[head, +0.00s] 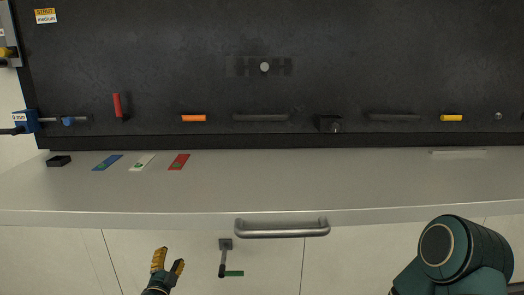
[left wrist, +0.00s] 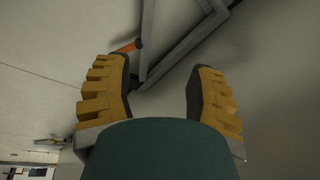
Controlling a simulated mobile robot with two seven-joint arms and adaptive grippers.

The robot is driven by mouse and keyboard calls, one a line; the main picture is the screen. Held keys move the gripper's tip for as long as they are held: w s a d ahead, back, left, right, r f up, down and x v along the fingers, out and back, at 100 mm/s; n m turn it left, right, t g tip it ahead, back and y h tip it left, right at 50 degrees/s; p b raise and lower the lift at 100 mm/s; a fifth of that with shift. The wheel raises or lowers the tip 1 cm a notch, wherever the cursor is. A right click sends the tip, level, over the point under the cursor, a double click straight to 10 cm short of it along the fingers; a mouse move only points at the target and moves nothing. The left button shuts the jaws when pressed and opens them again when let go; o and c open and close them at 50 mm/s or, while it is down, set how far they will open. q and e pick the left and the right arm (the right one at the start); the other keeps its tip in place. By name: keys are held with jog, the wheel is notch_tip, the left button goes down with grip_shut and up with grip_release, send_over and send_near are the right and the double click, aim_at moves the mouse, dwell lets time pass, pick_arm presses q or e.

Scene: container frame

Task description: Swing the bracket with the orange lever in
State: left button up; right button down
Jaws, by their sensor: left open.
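In the left wrist view a dark grey bracket (left wrist: 178,42) of flat bars stands against a pale surface. A lever with an orange grip (left wrist: 127,47) sits at the bracket's left side, just beyond the left fingertip. My left gripper (left wrist: 160,78) is open and empty, with its yellow ribbed fingers on either side of the view's middle. The bracket lies beyond the fingertips, apparently not touched. In the head view my left gripper (head: 167,268) is low, in front of the pale cabinet front. I cannot make out the bracket in the head view. My right gripper is not in view.
A grey worktop (head: 330,180) carries blue, white and red cards. A metal bar handle (head: 282,230) juts from its front edge. Below it, a green-tipped lever (head: 233,273) is on the cabinet front. A black panel (head: 380,60) behind holds several fittings, including an orange one (head: 193,118).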

pick_arm(q)
jog(key=s+d+f+m+g+h, duration=0.2)
jog(key=s+d+m+g+h, duration=0.15)
jog(key=d+m+h, duration=0.4)
jog(key=s+d+f+m+g+h, duration=0.1)
jog(key=s+d+m+g+h, duration=0.25)
jog(key=d+m, duration=0.7)
jog(key=s+d+f+m+g+h, duration=0.1)
jog(key=s+d+f+m+g, duration=0.2)
jog(key=s+d+m+g, duration=0.3)
jog(key=s+d+f+m+g, duration=0.3)
jog(key=s+d+m+g, duration=0.15)
jog(key=s, duration=0.25)
jog(key=s+a+f+m+g+y, duration=0.2)
jog(key=s+f+m+g+y, duration=0.3)
jog(key=s+m, duration=0.7)
jog(key=s+a+m+t+y, duration=0.3)
jog(key=a+m, duration=0.3)
jog(key=m, duration=1.2)
jog(key=shift+s+a+f+y, duration=0.15)
jog(key=shift+s+a+y, duration=0.1)
jog(key=shift+s+y, duration=0.25)
jog(key=shift+w+t, duration=0.1)
jog(key=shift+t, duration=0.15)
jog(key=shift+c, duration=0.9)
jog(key=shift+d, duration=0.1)
